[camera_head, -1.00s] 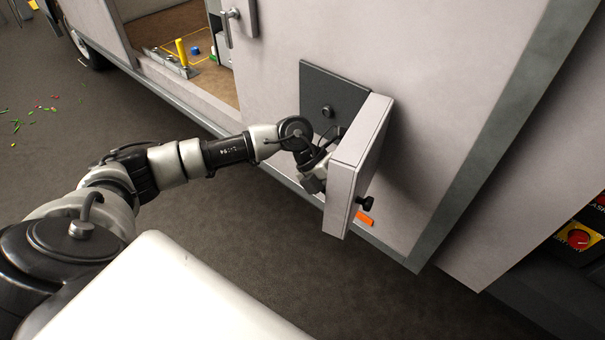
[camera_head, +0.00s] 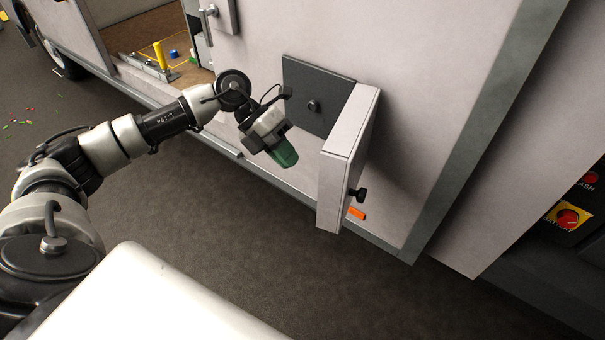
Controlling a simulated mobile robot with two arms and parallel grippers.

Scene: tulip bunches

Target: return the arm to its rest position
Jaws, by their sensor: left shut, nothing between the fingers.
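My left arm comes in from the left edge and reaches toward the side of a light grey vehicle. My left gripper (camera_head: 285,156) hangs tilted downward to the left of a small open hatch door (camera_head: 343,165), apart from it. Its green fingertips are together and hold nothing. The door stands swung out from the wall, with a black knob (camera_head: 357,194) on its outer side. Behind it a dark square panel (camera_head: 312,95) with a round black fitting shows. My right gripper is not in view.
The vehicle's side wall (camera_head: 430,80) rises just behind the gripper. An open doorway at upper left shows a yellow post (camera_head: 159,56). A red button on a yellow plate (camera_head: 568,217) is at right. The dark floor (camera_head: 240,215) below the gripper is clear.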

